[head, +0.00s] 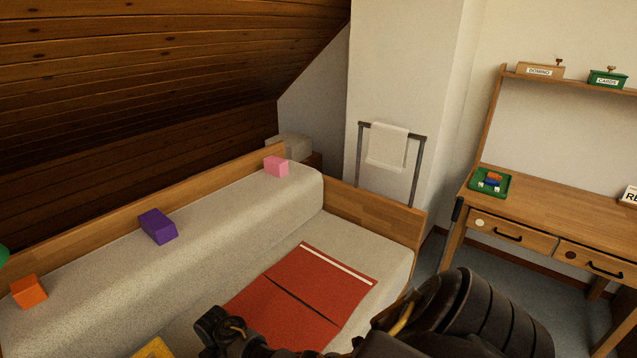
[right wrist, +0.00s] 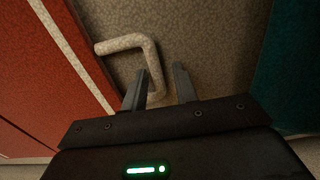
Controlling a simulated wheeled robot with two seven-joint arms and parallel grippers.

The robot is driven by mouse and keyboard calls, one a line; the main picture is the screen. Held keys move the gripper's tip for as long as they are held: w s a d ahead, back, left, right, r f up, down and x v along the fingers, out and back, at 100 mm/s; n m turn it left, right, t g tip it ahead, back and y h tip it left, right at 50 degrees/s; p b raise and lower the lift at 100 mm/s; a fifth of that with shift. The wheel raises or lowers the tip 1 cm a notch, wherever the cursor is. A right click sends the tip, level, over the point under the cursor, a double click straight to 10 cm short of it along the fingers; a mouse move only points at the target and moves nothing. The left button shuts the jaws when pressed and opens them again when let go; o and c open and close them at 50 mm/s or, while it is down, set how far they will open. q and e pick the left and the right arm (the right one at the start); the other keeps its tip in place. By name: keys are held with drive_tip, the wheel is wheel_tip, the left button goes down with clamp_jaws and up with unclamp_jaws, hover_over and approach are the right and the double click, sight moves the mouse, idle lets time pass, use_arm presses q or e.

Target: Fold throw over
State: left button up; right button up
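The red throw (head: 312,285) lies flat on the light grey seat. It has a dark line across its middle and a pale stripe near its far right edge. In the right wrist view the throw (right wrist: 45,65) and its stripe lie at the left. A beige bent handle (right wrist: 128,43) sticks out beside its edge. My right gripper (right wrist: 158,86) is open, with the lower leg of the handle seemingly between its fingers, nearer the left one. Whether they touch is unclear. In the head view dark arm parts cover the throw's near side; no fingertips of my left gripper show.
Orange (head: 29,291), purple (head: 158,226) and pink (head: 277,166) blocks sit along the grey back cushion (head: 225,220). A wooden end board (head: 372,212) bounds the seat. A desk (head: 560,215) with drawers stands at right. A towel (head: 387,147) hangs on a dark rail behind.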

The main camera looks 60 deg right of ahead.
drive_tip(key=shift+f, duration=0.25)
idle(0.6)
drive_tip(key=shift+f+b, duration=0.3)
drive_tip(key=shift+b, duration=0.1)
drive_tip(key=shift+r+p, duration=0.1)
drive_tip(key=shift+p, duration=0.25)
idle(0.4)
drive_tip(key=c, duration=0.6)
